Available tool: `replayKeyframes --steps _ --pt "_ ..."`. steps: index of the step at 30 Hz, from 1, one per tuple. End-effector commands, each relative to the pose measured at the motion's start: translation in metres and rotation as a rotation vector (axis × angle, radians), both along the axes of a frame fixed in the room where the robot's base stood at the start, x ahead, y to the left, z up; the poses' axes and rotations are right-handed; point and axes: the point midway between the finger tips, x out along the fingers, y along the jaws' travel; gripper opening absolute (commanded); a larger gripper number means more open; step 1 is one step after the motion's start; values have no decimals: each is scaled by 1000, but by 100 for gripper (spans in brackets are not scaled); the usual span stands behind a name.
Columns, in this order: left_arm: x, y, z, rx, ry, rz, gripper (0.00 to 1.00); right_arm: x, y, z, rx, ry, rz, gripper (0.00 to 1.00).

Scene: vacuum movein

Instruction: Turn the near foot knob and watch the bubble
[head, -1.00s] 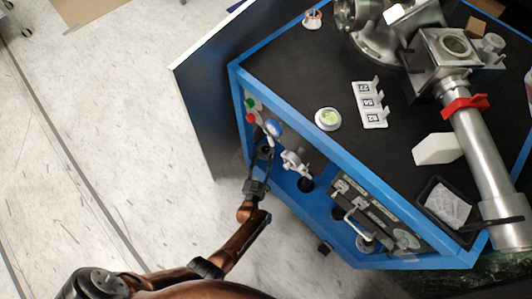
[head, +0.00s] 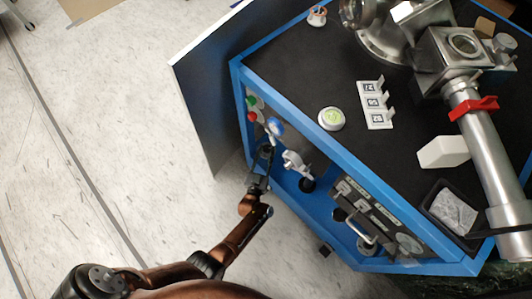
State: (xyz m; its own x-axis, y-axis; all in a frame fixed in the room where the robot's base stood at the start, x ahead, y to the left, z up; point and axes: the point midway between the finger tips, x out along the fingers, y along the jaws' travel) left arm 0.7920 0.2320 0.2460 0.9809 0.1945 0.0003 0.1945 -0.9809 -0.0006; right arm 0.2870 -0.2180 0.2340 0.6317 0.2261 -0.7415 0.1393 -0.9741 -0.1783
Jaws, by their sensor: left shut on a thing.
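The round bubble level (head: 331,118), a white-rimmed disc with a green face, lies on the dark top of the blue-framed bench. The bubble itself is too small to place surely. My right gripper is out of view.
A green button (head: 251,101) and a red button (head: 252,116) sit left of the knob. A grey valve-like part (head: 296,163) is close on its right. Numbered cards (head: 374,104), a white block (head: 443,152) and metal vacuum piping (head: 489,150) are on top.

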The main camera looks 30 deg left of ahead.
Motion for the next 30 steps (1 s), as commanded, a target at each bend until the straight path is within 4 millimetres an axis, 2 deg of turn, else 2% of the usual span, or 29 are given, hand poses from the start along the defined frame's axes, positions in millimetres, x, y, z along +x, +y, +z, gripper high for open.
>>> replayKeyframes --steps 5,15,26,27,30 --pt "-1 4 -1 4 -1 -27 4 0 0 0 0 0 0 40" --pt "0 9 -1 5 -2 -241 4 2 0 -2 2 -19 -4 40" --pt "-1 8 0 0 1 -265 4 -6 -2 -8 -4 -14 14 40" --pt "-1 8 0 0 1 -265 29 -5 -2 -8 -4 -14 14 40" --pt "-1 8 -1 0 1 -265 36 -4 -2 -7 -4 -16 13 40"
